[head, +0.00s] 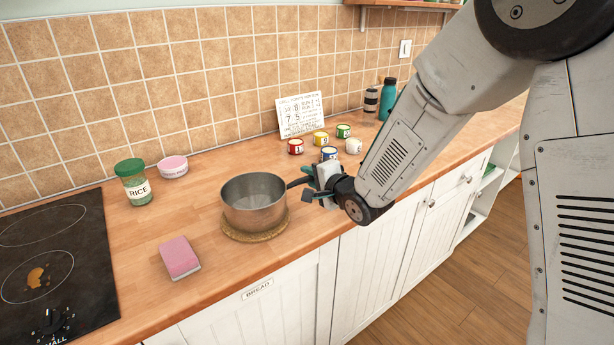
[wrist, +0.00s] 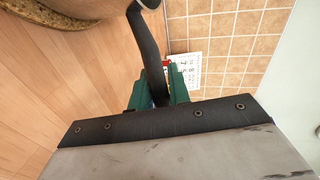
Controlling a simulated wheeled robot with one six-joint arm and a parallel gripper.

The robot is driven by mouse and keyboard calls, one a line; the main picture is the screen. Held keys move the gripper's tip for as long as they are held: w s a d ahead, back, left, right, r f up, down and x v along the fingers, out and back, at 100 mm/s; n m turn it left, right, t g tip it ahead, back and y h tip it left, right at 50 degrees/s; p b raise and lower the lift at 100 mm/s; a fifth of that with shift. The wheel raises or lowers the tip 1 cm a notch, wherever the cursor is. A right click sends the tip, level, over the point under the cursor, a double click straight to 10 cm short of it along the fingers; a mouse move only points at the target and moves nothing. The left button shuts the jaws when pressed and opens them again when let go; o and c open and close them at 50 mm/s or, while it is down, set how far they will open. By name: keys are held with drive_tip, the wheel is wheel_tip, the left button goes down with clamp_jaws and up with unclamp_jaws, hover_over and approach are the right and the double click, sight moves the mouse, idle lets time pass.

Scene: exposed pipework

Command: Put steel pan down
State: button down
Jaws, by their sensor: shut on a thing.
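The steel pan (head: 254,205) is upright at the middle of the wooden counter in the head view, over a round woven trivet (head: 238,236). Its base appears to rest on the trivet or sit very close above it; I cannot tell which. My gripper (head: 312,184) is to the right of the pan, shut on its dark handle. In the wrist view the black handle (wrist: 147,55) runs between my green fingers (wrist: 157,88). The pan's underside edge (wrist: 75,12) and part of the trivet (wrist: 28,35) show at the top left there.
A pink sponge (head: 180,257) lies in front left of the pan. A rice jar (head: 133,184) and a pink tub (head: 174,166) stand behind left. A black hob (head: 55,260) is at far left. Several small cans (head: 321,138), a number board (head: 300,114) and a teal bottle (head: 387,99) stand behind right.

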drive_tip(key=shift+a+f, duration=0.1)
drive_tip(key=shift+a, duration=0.15)
drive_tip(key=c, duration=1.3)
unclamp_jaws()
drive_tip(key=shift+s+f, duration=0.1)
drive_tip(key=shift+d, duration=0.1)
